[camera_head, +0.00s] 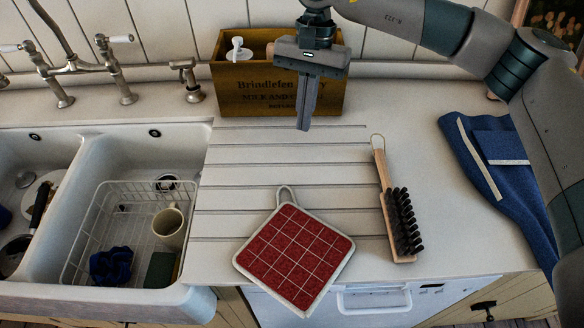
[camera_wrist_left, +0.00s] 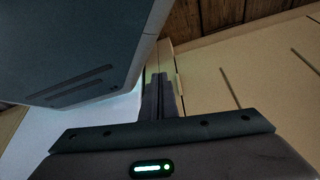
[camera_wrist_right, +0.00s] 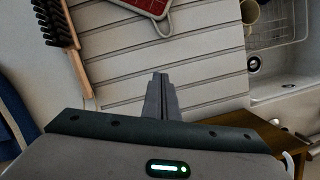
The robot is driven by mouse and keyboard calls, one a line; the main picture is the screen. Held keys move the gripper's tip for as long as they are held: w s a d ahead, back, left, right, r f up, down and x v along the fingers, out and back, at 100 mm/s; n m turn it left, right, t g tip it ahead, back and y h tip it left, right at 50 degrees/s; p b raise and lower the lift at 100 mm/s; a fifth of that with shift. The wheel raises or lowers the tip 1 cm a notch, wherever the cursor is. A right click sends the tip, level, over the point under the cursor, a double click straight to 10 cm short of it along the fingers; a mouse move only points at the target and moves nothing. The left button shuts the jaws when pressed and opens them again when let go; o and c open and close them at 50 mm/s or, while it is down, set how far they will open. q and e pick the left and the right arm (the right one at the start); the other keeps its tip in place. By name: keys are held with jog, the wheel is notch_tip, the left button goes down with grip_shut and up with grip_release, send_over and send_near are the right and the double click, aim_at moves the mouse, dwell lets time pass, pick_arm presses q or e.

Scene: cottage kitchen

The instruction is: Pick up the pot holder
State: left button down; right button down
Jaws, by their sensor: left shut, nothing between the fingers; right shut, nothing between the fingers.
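The pot holder (camera_head: 295,257) is a red quilted square with a white border and a hanging loop. It lies on the white grooved drainboard, its front corner reaching past the counter's front edge. Part of it shows at the top of the right wrist view (camera_wrist_right: 149,6). My right gripper (camera_head: 303,128) is shut and empty above the back of the drainboard, in front of the wooden crate and apart from the pot holder. Its closed fingers also show in the right wrist view (camera_wrist_right: 161,76). My left gripper (camera_wrist_left: 159,76) is shut and empty, seen only in the left wrist view.
A wooden brush (camera_head: 392,205) with black bristles lies right of the pot holder. A blue cloth (camera_head: 487,165) lies farther right. A wooden crate (camera_head: 232,97) stands at the back. At left, the sink (camera_head: 115,155) holds a wire rack (camera_head: 83,240) and a mug (camera_head: 170,226).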

aim_at(297, 171)
jog(key=shift+s, duration=0.1)
